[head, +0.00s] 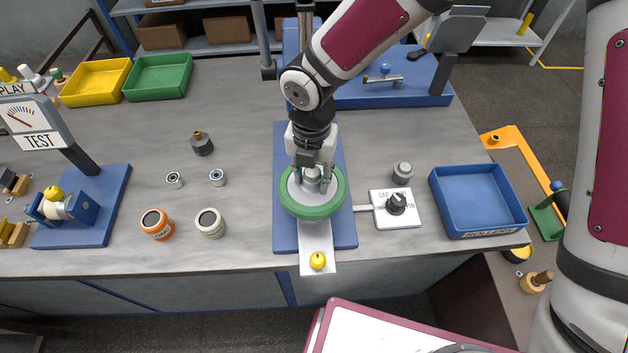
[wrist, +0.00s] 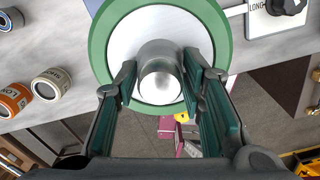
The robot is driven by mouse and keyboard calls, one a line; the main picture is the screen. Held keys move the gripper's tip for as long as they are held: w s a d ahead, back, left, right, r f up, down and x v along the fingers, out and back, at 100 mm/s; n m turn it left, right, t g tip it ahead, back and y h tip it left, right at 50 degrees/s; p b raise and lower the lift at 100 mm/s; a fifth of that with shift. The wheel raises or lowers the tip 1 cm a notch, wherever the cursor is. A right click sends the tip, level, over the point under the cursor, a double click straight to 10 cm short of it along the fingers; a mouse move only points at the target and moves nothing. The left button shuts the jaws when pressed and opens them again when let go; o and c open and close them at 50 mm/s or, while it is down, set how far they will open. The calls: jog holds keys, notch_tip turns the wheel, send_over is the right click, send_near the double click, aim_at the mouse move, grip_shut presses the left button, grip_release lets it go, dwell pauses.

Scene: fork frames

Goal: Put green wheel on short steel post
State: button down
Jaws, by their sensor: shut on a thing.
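The green wheel (head: 310,211) has a green rim, a white face and a steel hub (wrist: 160,72). It lies roughly level over the blue base plate (head: 284,235) in the head view. My gripper (head: 312,178) comes from above, its fingers shut on the hub; the wrist view shows my gripper (wrist: 160,85) with a finger on each side of it. The short steel post is not visible; the wheel hides what is beneath it. I cannot tell whether the wheel is on a post or held above the plate.
A white plate with a yellow knob (head: 318,261) is in front of the wheel. A white selector box (head: 410,214), grey cylinder (head: 402,172) and blue tray (head: 478,200) stand to the right. Two jars (head: 157,223) and small bearings (head: 217,177) are left. The table's left-centre is mostly clear.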

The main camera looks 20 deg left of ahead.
aim_at(312, 184)
jog(key=shift+f+b, duration=0.45)
jog(key=shift+f, duration=1.1)
jog(key=shift+f, duration=0.1)
jog(key=c, duration=1)
grip_release()
jog(key=shift+c, duration=0.2)
notch_tip(312, 184, up, 12)
jog(key=shift+r+b, duration=0.1)
jog(key=shift+b, duration=0.45)
jog(key=shift+d, duration=0.1)
